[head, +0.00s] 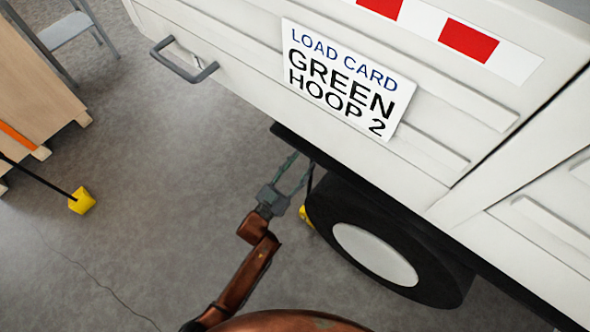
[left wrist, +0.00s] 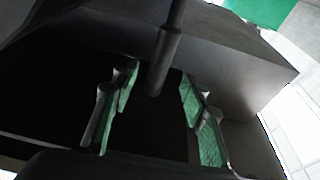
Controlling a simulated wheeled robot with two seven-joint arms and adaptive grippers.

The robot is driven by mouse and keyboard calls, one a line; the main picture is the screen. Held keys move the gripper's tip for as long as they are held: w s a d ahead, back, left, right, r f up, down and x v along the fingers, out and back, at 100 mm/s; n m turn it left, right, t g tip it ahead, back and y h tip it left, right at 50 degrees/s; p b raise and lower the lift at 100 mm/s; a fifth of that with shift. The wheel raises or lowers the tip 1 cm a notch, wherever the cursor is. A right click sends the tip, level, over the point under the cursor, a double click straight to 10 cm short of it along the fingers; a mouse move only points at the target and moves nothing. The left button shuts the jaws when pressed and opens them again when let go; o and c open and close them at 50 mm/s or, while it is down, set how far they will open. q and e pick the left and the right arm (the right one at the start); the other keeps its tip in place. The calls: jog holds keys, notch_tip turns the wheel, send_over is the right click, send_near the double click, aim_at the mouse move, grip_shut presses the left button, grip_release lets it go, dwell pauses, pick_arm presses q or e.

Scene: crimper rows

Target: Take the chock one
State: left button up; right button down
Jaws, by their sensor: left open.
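A yellow chock (head: 304,217) sits on the floor against the wheel (head: 400,240), mostly hidden behind the tyre and my gripper. A thin dark handle (head: 311,179) rises from it. A second yellow chock (head: 82,201) lies on open floor at the left, with a long black handle (head: 38,172). My left gripper (head: 303,160) is open beside the wheel, close to the first handle. In the left wrist view, a dark rod with a thicker end (left wrist: 164,60) reaches between the green-padded fingers without clear contact. My right gripper is out of view.
A white vehicle body (head: 225,28) overhangs the wheel, with a dark lower edge (head: 290,140) near my fingers. A card (head: 345,80) on it reads "LOAD CARD GREEN HOOP 2". A grey handle (head: 185,65) sticks out. Grey floor is free to the left.

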aim_at(311, 151)
pick_arm(q)
jog(key=shift+b+x, duration=0.3)
jog(key=shift+x, duration=2.65)
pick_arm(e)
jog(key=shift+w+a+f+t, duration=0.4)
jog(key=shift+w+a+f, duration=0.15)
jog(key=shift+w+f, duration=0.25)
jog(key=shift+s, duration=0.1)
pick_arm(q)
jog(key=shift+c, duration=0.3)
grip_shut()
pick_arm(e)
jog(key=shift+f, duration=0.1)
